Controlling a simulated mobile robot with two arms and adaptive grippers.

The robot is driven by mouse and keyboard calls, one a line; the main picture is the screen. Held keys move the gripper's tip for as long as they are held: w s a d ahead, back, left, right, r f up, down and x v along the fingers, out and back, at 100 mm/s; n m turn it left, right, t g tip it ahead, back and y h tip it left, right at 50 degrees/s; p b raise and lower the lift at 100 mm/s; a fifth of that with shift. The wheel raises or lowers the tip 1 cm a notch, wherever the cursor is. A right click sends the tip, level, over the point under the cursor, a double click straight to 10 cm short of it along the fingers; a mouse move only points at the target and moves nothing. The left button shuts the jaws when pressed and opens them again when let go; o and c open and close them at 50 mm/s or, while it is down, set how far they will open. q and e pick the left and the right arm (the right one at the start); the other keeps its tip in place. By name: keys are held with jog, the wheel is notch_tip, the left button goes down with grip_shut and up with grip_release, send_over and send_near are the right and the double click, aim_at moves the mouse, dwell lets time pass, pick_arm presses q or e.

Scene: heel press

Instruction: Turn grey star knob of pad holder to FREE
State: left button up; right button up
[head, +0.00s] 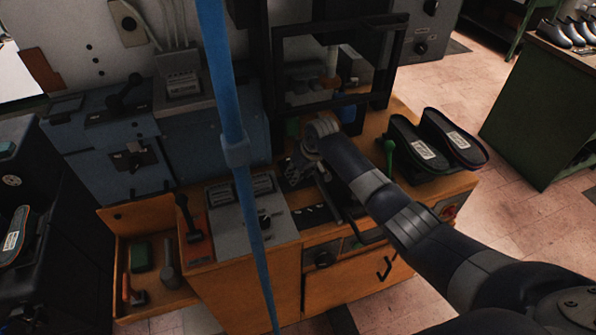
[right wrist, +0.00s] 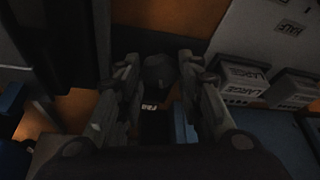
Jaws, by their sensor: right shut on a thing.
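My right arm reaches in from the right in the head view, and my right gripper (head: 299,168) is low at the back of the wooden bench, partly hidden by its own wrist. In the right wrist view the two fingers of my right gripper (right wrist: 158,80) stand on either side of a dark grey rounded knob (right wrist: 160,68), and they are shut on it. A black plate with small white lettering (right wrist: 155,106) lies just below the knob. The lettering is too dark to read surely. The pad holder's outline is mostly hidden. My left gripper is in neither view.
A black frame (head: 392,62) stands behind my right wrist. Blocks labelled LARGE (right wrist: 243,86) sit right of the fingers.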

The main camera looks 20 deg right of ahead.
jog(key=n+b, duration=0.1)
jog(key=n+y+b, duration=0.1)
jog(key=n, duration=0.1)
jog(key=shift+d+f+g, duration=0.15)
jog(key=shift+f+g, duration=0.05)
jog(key=shift+g, duration=0.1)
jog(key=shift+w+r+n+g+y+b, duration=0.1)
jog(key=shift+n+g+y+b, duration=0.3)
jog(key=shift+n+b, duration=0.7)
jog(key=shift+n, duration=0.4)
jog(key=o, duration=1.1)
jog(key=shift+c, duration=0.2)
